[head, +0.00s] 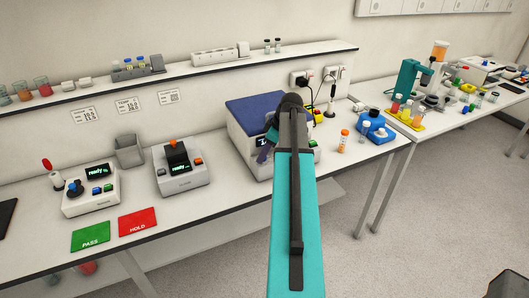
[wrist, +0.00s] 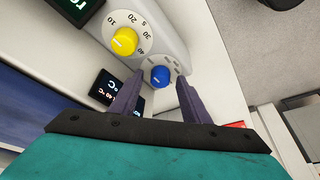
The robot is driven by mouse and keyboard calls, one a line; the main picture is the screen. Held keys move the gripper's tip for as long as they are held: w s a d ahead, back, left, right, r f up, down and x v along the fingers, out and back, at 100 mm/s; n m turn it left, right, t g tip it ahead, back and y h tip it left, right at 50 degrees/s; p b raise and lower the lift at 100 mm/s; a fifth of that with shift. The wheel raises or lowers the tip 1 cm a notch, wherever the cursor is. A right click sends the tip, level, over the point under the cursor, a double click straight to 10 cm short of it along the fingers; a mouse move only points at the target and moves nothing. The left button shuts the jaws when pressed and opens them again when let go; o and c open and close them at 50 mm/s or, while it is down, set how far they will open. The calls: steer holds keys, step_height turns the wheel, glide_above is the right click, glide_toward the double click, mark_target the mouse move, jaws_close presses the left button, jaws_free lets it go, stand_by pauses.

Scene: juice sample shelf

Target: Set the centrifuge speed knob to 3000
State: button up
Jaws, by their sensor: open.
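The centrifuge (head: 240,143) is a white box with a dark blue lid (head: 255,110) on the bench. My arm hides part of its front in the head view. In the wrist view its panel has a yellow knob (wrist: 124,41) with a numbered dial and a blue knob (wrist: 160,77) with small marks that I cannot read. I cannot tell which one sets the speed. My gripper (wrist: 160,75) is open, its purple fingertips on either side of the blue knob. Contact with the knob cannot be told. The gripper also shows in the head view (head: 264,150).
Dark displays (wrist: 104,86) with lit text sit beside the knobs. To the right of the centrifuge are an orange bottle (head: 343,140) and a blue holder (head: 373,127). Two devices (head: 90,190) (head: 182,168) and green and red mats (head: 92,236) (head: 137,223) lie left. A shelf (head: 180,75) runs behind.

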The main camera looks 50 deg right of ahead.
steer(key=c, duration=1)
steer(key=shift+a+m+b, duration=0.1)
steer(key=shift+m+b, duration=0.2)
steer(key=shift+m, duration=0.2)
steer(key=m+h+b, duration=0.1)
steer(key=m, duration=0.2)
steer(key=shift+a+m+t+h+b, duration=0.2)
steer(key=shift+m+t+h+b, duration=0.1)
steer(key=shift+m+h+b, duration=0.1)
steer(key=m+h, duration=0.1)
steer(key=m, duration=0.2)
steer(key=m+h+b, duration=0.1)
steer(key=m, duration=0.2)
steer(key=shift+w+a+m+g+h, duration=0.1)
steer(key=shift+a+m+g+h, duration=0.05)
steer(key=shift+m+g+h, duration=0.2)
steer(key=m+g, duration=0.1)
steer(key=m, duration=0.2)
steer(key=m+g+h, duration=0.1)
steer(key=m, duration=0.2)
steer(key=shift+w+a+m+h+b, duration=0.1)
steer(key=shift+w+m+h+b, duration=0.15)
steer(key=shift+b, duration=0.15)
steer(key=m+g+b, duration=0.1)
steer(key=m+g, duration=0.1)
steer(key=m, duration=0.3)
steer(key=shift+m, duration=0.4)
steer(key=shift+g, duration=0.25)
